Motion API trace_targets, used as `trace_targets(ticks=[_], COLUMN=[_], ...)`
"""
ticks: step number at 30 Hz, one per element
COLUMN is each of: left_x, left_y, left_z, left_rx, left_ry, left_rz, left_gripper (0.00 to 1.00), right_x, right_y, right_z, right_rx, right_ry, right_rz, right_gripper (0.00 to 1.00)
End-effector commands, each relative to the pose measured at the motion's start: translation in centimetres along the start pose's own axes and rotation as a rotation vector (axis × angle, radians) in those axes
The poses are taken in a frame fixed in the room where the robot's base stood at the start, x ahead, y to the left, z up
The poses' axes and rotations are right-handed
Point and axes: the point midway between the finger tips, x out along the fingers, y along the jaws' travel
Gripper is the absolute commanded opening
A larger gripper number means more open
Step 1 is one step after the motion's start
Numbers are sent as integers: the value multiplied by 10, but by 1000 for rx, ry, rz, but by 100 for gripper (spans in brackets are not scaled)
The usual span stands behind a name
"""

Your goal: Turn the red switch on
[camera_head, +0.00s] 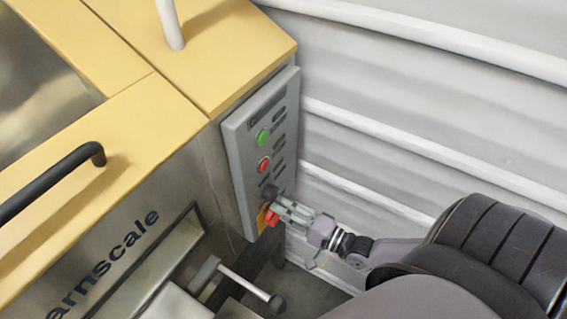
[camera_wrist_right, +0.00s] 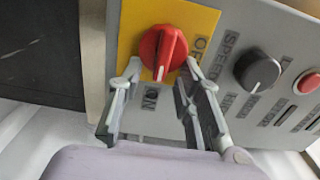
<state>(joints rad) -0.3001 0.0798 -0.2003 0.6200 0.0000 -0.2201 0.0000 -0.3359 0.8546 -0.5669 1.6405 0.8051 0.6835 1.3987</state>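The red switch (camera_wrist_right: 162,50) is a round rotary knob on a yellow plate (camera_wrist_right: 128,30), low on the grey control panel. In the right wrist view its white mark points down, towards the printed ON. The word OFF stands to its right. The switch also shows in the head view (camera_head: 271,218), partly behind the gripper. My right gripper (camera_wrist_right: 163,69) is open, with one fingertip on each side of the knob's lower part. I cannot tell whether the fingertips touch it. In the head view the right gripper (camera_head: 281,208) reaches the panel from the right. My left gripper is not in view.
A black speed knob (camera_wrist_right: 258,72) and a red button (camera_wrist_right: 308,83) sit beside the switch. A green button (camera_head: 262,137) is higher on the panel (camera_head: 237,150). A corrugated wall (camera_head: 430,110) stands at the right. A metal lever (camera_head: 245,284) sticks out below the panel.

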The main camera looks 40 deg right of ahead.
Motion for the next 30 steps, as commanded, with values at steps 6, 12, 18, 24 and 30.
trace_targets(ticks=[6, 12, 18, 24, 30], left_x=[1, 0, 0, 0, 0], left_y=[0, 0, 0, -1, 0], left_z=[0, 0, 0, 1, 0], left_rx=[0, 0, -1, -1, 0], left_ry=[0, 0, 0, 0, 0], left_rz=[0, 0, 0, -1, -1], left_gripper=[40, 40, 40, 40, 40], right_x=[-4, -2, -2, -13, -52], right_y=[8, 5, 3, 4, 4], right_z=[3, 2, 2, 2, 2], right_rx=[2, 1, 1, 2, 1], right_ry=[-5, -4, -3, -3, -4], right_rz=[21, 14, 10, 12, 16], right_gripper=[46, 57, 57, 57, 57])
